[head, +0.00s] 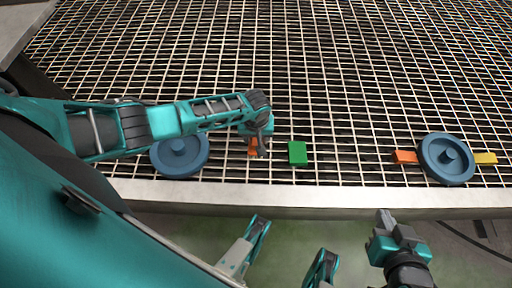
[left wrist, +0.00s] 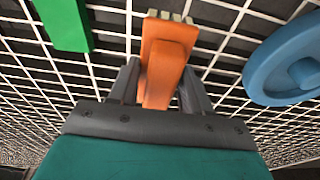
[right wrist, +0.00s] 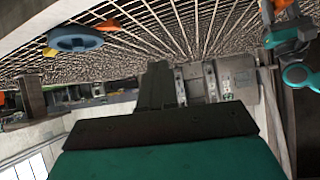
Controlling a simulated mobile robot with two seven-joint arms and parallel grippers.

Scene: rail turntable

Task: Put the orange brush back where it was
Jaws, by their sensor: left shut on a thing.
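My left gripper (head: 257,150) is shut on the orange brush (head: 252,147), just left of the green block, over the grating. In the left wrist view the brush (left wrist: 165,60) sits between the two fingers, with pale bristles at its far end. Whether it touches the grating I cannot tell. In the right wrist view, part of the orange brush (right wrist: 281,5) shows by the left gripper at upper right. My right gripper (head: 385,220) is in front of the table's near edge, its fingers together and empty; the closed fingers (right wrist: 158,85) also show in the right wrist view.
A green block (head: 298,153) lies on the grating. A blue wheel (head: 180,155) is at left, partly under my left arm. Another blue wheel (head: 447,158) stands at right between an orange piece (head: 405,157) and a yellow piece (head: 486,158). The grating (head: 350,80) behind is clear.

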